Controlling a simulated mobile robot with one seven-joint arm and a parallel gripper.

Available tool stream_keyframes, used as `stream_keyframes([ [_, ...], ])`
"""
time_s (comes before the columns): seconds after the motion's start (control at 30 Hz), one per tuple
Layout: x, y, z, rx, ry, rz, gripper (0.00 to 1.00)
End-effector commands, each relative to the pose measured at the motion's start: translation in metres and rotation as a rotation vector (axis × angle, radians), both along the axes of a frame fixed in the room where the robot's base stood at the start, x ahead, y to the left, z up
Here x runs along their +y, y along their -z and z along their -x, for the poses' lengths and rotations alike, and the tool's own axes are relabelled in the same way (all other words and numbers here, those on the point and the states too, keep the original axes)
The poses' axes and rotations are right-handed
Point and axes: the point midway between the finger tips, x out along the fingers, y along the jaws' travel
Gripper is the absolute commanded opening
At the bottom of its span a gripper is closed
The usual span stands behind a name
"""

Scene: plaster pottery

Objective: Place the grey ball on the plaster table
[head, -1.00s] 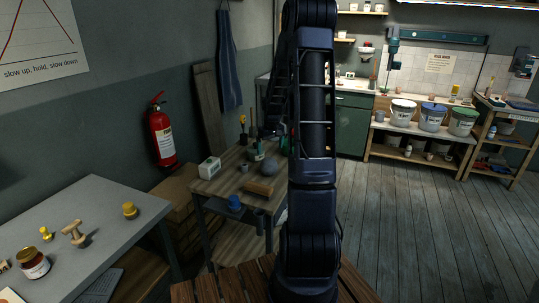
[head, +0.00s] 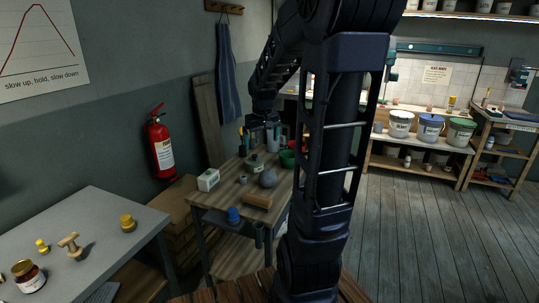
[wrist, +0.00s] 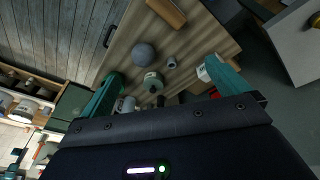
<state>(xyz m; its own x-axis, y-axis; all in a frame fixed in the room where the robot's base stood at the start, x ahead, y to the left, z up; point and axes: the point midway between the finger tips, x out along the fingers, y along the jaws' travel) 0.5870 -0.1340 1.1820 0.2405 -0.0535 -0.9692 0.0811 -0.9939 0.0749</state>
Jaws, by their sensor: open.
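The grey ball (head: 268,179) rests on a wooden-topped work table (head: 228,200), behind a tan wooden block. It also shows whole in the wrist view (wrist: 144,54), beyond the jaws and touching neither. My gripper (head: 262,126) is above the back part of that table, higher than the ball and behind it in the head view. In the wrist view its two green fingers stand wide apart with nothing held between them. I cannot tell from any marking which table is the plaster table.
Around the ball stand a tan block (head: 257,201), a small grey cup (head: 243,180), a white box (head: 208,180), a lidded pot (head: 256,164) and a green bowl (head: 288,158). A grey table (head: 90,225) is at left. A bench with buckets (head: 431,127) is at right; the floor between is clear.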

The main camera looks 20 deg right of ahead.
Motion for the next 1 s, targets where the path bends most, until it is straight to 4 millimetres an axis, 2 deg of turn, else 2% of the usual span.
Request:
stream_keyframes([
  [0.1,0.013,-0.017,0.032,-0.028,0.010,-0.001,1.00],
  [0.3,0.030,-0.035,0.085,-0.070,0.030,-0.013,1.00],
  [0.6,0.048,-0.046,0.163,-0.129,0.058,-0.049,1.00],
  [0.8,0.054,-0.044,0.197,-0.153,0.070,-0.072,1.00],
  [1.0,0.055,-0.042,0.208,-0.159,0.074,-0.080,1.00],
])
